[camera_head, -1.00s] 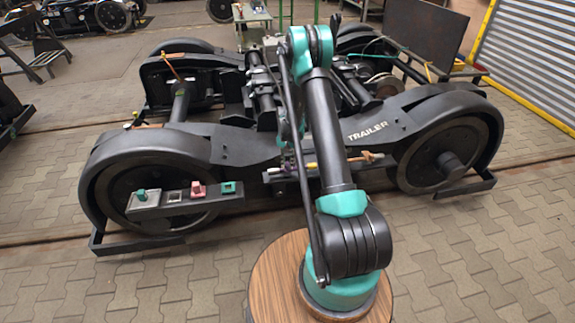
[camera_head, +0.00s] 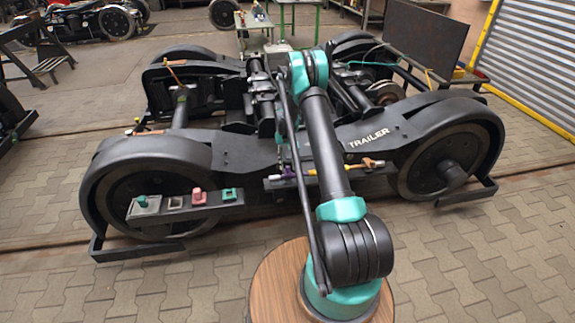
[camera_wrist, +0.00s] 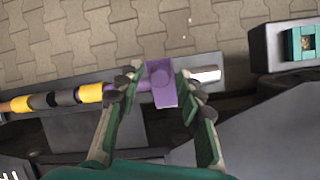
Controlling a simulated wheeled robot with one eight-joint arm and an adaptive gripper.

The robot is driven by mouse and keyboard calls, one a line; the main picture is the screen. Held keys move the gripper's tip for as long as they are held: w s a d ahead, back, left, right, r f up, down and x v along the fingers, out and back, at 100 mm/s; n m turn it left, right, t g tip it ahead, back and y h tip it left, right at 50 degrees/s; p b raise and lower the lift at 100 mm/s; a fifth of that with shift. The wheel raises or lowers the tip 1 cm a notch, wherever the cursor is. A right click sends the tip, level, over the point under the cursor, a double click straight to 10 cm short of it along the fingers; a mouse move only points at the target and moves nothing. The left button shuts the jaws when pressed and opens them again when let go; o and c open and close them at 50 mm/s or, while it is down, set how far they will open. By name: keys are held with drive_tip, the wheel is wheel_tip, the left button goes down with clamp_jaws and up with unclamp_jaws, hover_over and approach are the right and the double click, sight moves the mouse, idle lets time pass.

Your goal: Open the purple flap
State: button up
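The purple flap (camera_wrist: 165,92) is in the middle of the wrist view, on a horizontal bar with a purple section and a bright metal end. My gripper (camera_wrist: 155,88) is open, with one finger on each side of the flap. The right finger is close to the flap's right edge; I cannot tell whether it touches. A gap shows between the left finger and the flap. In the head view the purple part (camera_head: 290,172) is small, on the bogie's near side beside my arm. My gripper is mostly hidden there.
Yellow and black pieces (camera_wrist: 62,97) sit along the same bar to the left. A dark box with a teal square fitting (camera_wrist: 301,43) is at the upper right. In the head view, a bracket (camera_head: 190,213) with teal and pink fittings stands left of my arm. The bogie frame (camera_head: 245,155) lies behind.

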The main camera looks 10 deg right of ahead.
drive_tip(key=v, duration=1.2)
drive_tip(key=shift+a+r, duration=0.1)
